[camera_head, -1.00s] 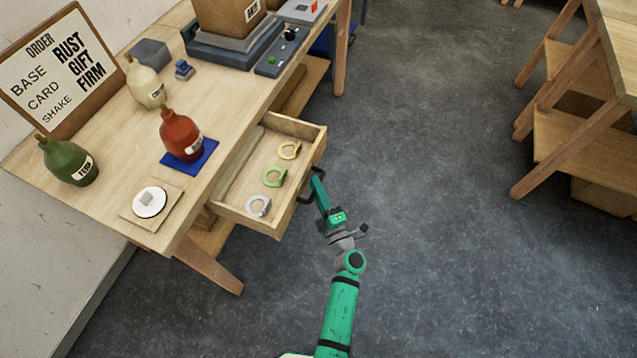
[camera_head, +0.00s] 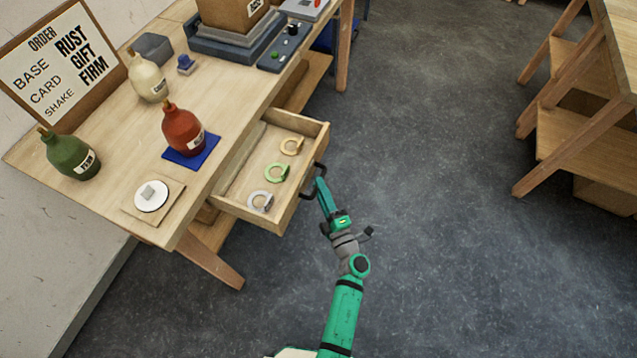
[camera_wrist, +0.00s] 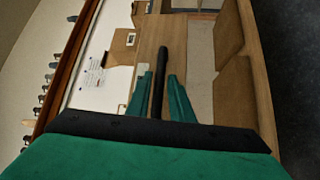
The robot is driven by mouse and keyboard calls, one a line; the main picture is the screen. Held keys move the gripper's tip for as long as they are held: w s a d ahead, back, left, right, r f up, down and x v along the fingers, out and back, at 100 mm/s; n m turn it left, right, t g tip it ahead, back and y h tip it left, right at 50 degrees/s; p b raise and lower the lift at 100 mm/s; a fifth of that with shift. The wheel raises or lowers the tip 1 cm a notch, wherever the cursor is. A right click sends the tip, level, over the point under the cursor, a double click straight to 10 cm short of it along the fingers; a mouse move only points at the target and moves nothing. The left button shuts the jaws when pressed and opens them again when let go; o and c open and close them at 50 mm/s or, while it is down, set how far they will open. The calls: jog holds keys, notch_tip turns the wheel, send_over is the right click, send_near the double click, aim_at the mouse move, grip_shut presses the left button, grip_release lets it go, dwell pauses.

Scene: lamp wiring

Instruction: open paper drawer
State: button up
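The paper drawer (camera_head: 232,206) stands pulled out from the wooden workbench. Inside lie a tan ring (camera_head: 291,146), a green ring (camera_head: 277,172) and a grey-white ring (camera_head: 260,201), each with a gap in it. The drawer's dark handle (camera_head: 322,172) is on its front. My gripper (camera_head: 320,184) is at this handle, outside the drawer front. In the wrist view, the black handle bar (camera_wrist: 160,75) runs between my two green fingertips (camera_wrist: 160,88), with narrow gaps beside it. The fingers look open around the bar, not pressed on it.
On the bench are a red bottle (camera_head: 183,130) on a blue mat, a cream bottle (camera_head: 149,80), a green bottle (camera_head: 70,155), a white disc (camera_head: 152,195) and an order board (camera_head: 65,65). Another wooden table (camera_head: 590,110) stands at right. The floor between is clear.

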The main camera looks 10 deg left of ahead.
jog(key=v, duration=0.8)
jog(key=shift+s, duration=0.35)
jog(key=shift+d+f, duration=0.15)
jog(key=s+r+m+h, duration=0.4)
jog(key=s+r+m, duration=0.2)
jog(key=s+m, duration=0.5)
jog(key=s+d+r+m+g+h, duration=0.1)
jog(key=s+r+m+h, duration=0.4)
jog(key=s+m, duration=0.6)
jog(key=shift+s+d+r+h, duration=0.3)
jog(key=shift+s+r, duration=0.9)
jog(key=shift+s, duration=1.7)
jog(key=shift+o, duration=1.4)
